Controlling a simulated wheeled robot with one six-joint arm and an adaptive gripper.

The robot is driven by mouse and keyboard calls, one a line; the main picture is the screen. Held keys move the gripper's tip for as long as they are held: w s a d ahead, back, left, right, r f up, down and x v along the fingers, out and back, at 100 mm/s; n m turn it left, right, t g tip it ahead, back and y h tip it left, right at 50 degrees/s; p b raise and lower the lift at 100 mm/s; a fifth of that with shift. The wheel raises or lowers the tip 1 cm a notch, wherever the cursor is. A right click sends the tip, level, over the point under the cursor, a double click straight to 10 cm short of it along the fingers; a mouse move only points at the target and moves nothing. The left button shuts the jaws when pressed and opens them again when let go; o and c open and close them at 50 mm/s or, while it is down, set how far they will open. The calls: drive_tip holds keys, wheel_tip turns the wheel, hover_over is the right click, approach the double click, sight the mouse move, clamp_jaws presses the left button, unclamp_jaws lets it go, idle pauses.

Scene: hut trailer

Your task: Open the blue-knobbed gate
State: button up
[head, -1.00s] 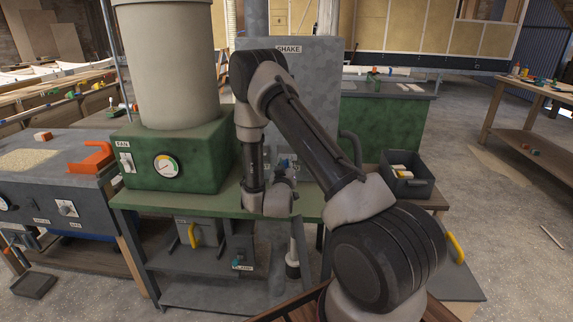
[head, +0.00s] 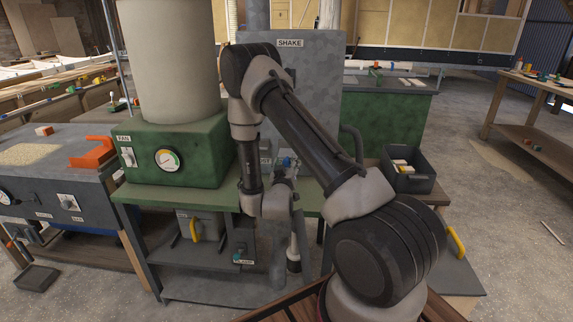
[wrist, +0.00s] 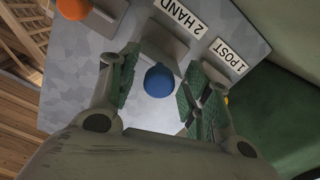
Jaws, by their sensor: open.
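The blue knob (wrist: 160,80) shows in the wrist view as a round ball in front of a grey block on a grey speckled panel (wrist: 82,82). My gripper (wrist: 161,68) is open, with one green-padded finger on each side of the knob. Gaps show between the knob and both pads; I cannot tell how deep the knob sits between them. Labels on the panel read "2 HAND" (wrist: 182,14) and "1 POST" (wrist: 231,56). In the head view a small blue spot (head: 288,161) shows beside my wrist, and my arm hides much of that area.
An orange knob (wrist: 73,8) is at the upper left in the wrist view. In the head view a green box with a gauge (head: 180,153) stands left of my arm, a grey "SHAKE" cabinet (head: 318,75) behind it, and a dark bin (head: 410,183) to the right.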

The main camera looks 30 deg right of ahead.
drive_tip(key=v, duration=1.1)
drive_tip(key=w+a+r+m+g+y, duration=0.2)
drive_tip(key=w+r+g+y, duration=0.1)
drive_tip(key=w+r+y, duration=0.15)
drive_tip(key=s+a+r+n+g+y, duration=0.25)
drive_tip(key=a+r+y, duration=0.2)
drive_tip(key=r, duration=0.65)
drive_tip(key=s+d+r+n+g, duration=0.1)
drive_tip(key=s+r, duration=0.2)
drive_tip(key=s, duration=0.6)
drive_tip(key=s+d+r+g, duration=0.2)
drive_tip(key=s+r, duration=0.2)
drive_tip(key=s, duration=0.6)
drive_tip(key=s+d+r+n+g+y, duration=0.1)
drive_tip(key=s+d+r+g, duration=0.1)
drive_tip(key=s, duration=0.8)
drive_tip(key=shift+s+d+r+n, duration=0.15)
drive_tip(key=shift+r+n, duration=0.2)
drive_tip(key=shift+r, duration=0.3)
